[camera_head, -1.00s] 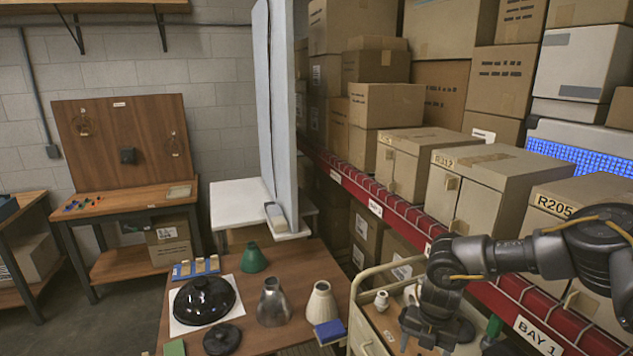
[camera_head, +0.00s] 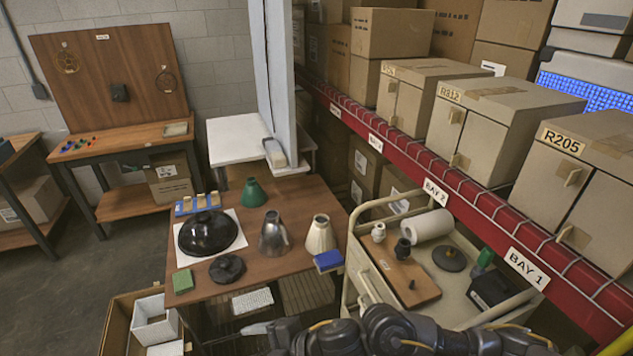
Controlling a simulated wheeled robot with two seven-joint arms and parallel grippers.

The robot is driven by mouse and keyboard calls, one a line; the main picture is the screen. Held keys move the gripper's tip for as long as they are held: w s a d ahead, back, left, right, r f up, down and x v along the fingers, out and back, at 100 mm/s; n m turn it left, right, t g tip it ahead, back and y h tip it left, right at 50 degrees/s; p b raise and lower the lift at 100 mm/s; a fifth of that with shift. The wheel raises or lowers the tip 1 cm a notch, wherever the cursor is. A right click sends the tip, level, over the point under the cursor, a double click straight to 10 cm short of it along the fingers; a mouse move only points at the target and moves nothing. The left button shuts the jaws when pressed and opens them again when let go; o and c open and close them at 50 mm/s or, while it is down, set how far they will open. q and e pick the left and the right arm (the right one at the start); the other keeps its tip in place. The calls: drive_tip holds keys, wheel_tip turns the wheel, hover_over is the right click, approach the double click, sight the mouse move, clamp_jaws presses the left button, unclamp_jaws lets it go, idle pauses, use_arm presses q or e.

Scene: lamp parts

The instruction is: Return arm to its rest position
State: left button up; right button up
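My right arm comes in from the right and lies low across the bottom edge, in front of the table and cart. Its dark far end (camera_head: 288,334) is near the bottom middle. My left gripper is not in view. On the wooden table (camera_head: 290,198) stand a green shade (camera_head: 253,192), a metal shade (camera_head: 273,236), a cream shade (camera_head: 320,236), a glossy black dome (camera_head: 207,232) and a dark disc (camera_head: 227,268).
The cart (camera_head: 455,305) at right holds a wooden board (camera_head: 412,285), a white roll (camera_head: 428,225), a small white part (camera_head: 378,232), a dark fitting (camera_head: 402,248) and a dark round piece (camera_head: 449,258). A red shelf rail (camera_head: 400,155) runs behind. A bin with white boxes (camera_head: 155,322) is lower left.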

drive_tip(key=d+m+t+h, duration=0.5)
drive_tip(key=d+m+t, duration=0.1)
drive_tip(key=d+m, duration=0.95)
drive_tip(key=s+d+f+m+g+h, duration=0.25)
drive_tip(key=s+d+f+m, duration=0.2)
drive_tip(key=s+d, duration=0.4)
drive_tip(key=s+d+f+m+g+h, duration=0.2)
drive_tip(key=s+d+f+m+h, duration=0.3)
drive_tip(key=d, duration=0.6)
wheel_tip(320, 180, down, 32)
drive_tip(key=s+g+y+b, duration=0.1)
drive_tip(key=s+g+b, duration=0.1)
drive_tip(key=b, duration=0.6)
drive_tip(key=s+d+f+b, duration=0.2)
drive_tip(key=s+f, duration=0.6)
drive_tip(key=f, duration=0.4)
drive_tip(key=s+d+f+g+b, duration=0.1)
drive_tip(key=s+f+b, duration=0.3)
drive_tip(key=s+f, duration=0.5)
wheel_tip(320, 180, down, 3)
drive_tip(key=shift+s+d+n, duration=0.25)
drive_tip(key=shift+d+n, duration=0.1)
drive_tip(key=shift+n, duration=0.05)
